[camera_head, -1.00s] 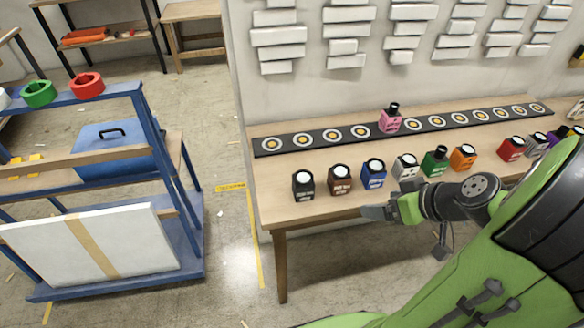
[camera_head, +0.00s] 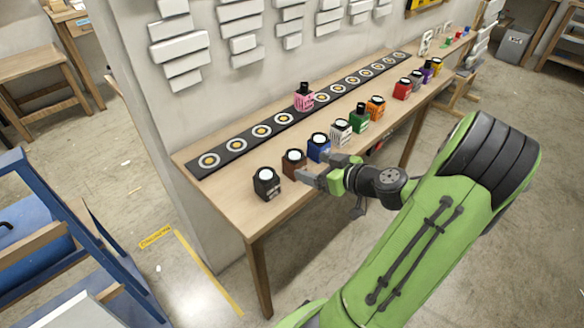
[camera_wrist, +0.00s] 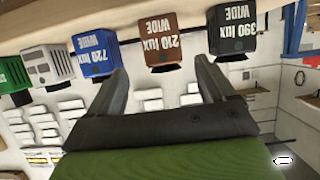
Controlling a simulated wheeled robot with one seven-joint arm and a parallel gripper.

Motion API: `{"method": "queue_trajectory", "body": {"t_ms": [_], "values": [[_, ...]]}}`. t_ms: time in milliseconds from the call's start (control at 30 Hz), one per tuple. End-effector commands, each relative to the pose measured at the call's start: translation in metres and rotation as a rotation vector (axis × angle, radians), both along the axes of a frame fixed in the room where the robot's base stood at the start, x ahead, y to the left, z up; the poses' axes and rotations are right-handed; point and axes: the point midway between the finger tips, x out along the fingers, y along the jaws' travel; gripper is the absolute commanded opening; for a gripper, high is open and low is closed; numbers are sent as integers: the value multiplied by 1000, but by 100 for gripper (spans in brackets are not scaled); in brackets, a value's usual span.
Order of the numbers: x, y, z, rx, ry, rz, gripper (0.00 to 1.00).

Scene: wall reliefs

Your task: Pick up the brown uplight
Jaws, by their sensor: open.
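The brown uplight (camera_head: 294,162) is a small block with a round white top. It stands near the front edge of the wooden table, between the black uplight (camera_head: 267,183) and the blue uplight (camera_head: 318,147). In the wrist view the brown uplight (camera_wrist: 163,38) shows upside down, labelled "210 lux WIDE". My gripper (camera_head: 316,168) is open and empty at the table's front edge, just in front of the brown uplight. In the wrist view the brown uplight appears between the fingertips (camera_wrist: 160,68) and a little beyond them; I see no contact.
A pink uplight (camera_head: 304,97) stands on the black strip (camera_head: 236,143) of round targets at the back of the table. White (camera_head: 341,132), green (camera_head: 359,117) and orange (camera_head: 375,107) uplights continue the front row. A blue rack (camera_head: 90,240) stands at left, across open floor.

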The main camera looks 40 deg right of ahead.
Motion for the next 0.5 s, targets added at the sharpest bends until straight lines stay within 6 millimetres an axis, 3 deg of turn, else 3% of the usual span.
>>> {"method": "queue_trajectory", "body": {"t_ms": [500], "values": [[72,7,-31,1,1,2,83]]}}
